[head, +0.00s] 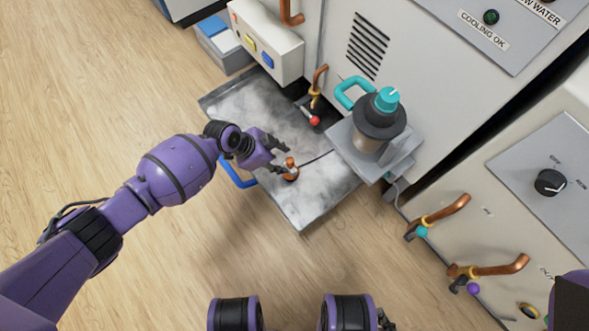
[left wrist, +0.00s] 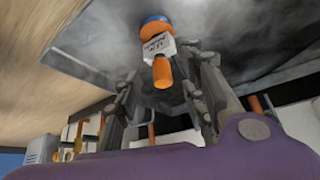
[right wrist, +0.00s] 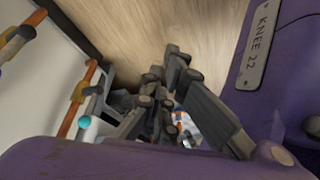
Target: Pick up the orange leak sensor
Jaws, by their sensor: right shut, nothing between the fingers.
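The orange leak sensor (head: 290,171) sits on the wet metal drip tray (head: 306,212), with a dark cable running from it toward the cabinet. My left gripper (head: 281,156) is right beside the sensor. In the left wrist view the sensor (left wrist: 160,45) shows an orange tip, a white label and a blue band. It lies ahead of and between the spread fingers of the left gripper (left wrist: 160,72). I see no clear contact. My right gripper (right wrist: 165,75) is shut and empty in the right wrist view, away from the tray.
A teal-knobbed grey device (head: 380,115) stands on a bracket right of the tray. A red-tipped copper valve (head: 314,118) hangs over the tray's back. A blue handle (head: 238,176) is on the tray's left edge. Copper pipes (head: 440,215) project at right. Wooden floor is clear at left.

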